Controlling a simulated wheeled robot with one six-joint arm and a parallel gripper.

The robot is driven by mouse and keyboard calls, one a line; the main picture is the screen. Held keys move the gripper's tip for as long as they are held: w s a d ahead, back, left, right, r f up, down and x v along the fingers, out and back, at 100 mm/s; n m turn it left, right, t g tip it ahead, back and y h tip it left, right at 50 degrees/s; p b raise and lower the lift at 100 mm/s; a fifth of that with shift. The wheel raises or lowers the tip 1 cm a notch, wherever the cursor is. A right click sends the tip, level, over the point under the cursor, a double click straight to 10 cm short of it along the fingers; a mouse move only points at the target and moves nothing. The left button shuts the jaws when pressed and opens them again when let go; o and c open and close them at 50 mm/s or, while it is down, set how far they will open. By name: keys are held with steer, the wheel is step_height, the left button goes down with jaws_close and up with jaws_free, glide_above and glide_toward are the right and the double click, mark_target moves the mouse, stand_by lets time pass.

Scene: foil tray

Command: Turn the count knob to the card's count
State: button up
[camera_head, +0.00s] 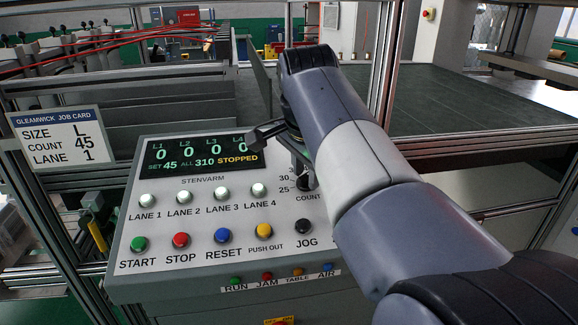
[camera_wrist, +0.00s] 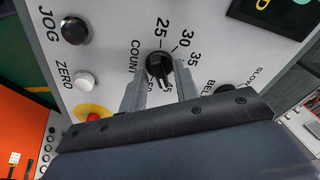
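The job card (camera_head: 58,138) at the left reads size L, count 45, lane 1. The count knob (camera_wrist: 158,66) is black, with a scale around it; 25, 30 and 35 are readable. Its pointer end is turned down towards the gripper, near a partly hidden number that looks like 45. The panel display (camera_head: 201,152) reads SET 45, ALL 310, STOPPED. My gripper (camera_wrist: 158,82) has its fingers apart, one on each side of the knob, with small gaps visible.
Lane buttons, a START button (camera_head: 138,243), a STOP button (camera_head: 181,240) and a JOG button (camera_head: 303,227) sit on the panel. In the wrist view, a white ZERO button (camera_wrist: 84,79) and a yellow-and-red button (camera_wrist: 93,113) are near the knob.

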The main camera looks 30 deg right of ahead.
steer(key=shift+o, duration=0.2)
steer(key=v, duration=1)
steer(key=shift+r, duration=0.4)
steer(key=shift+a, duration=0.1)
steer(key=x, duration=1.1)
steer(key=shift+s, duration=0.1)
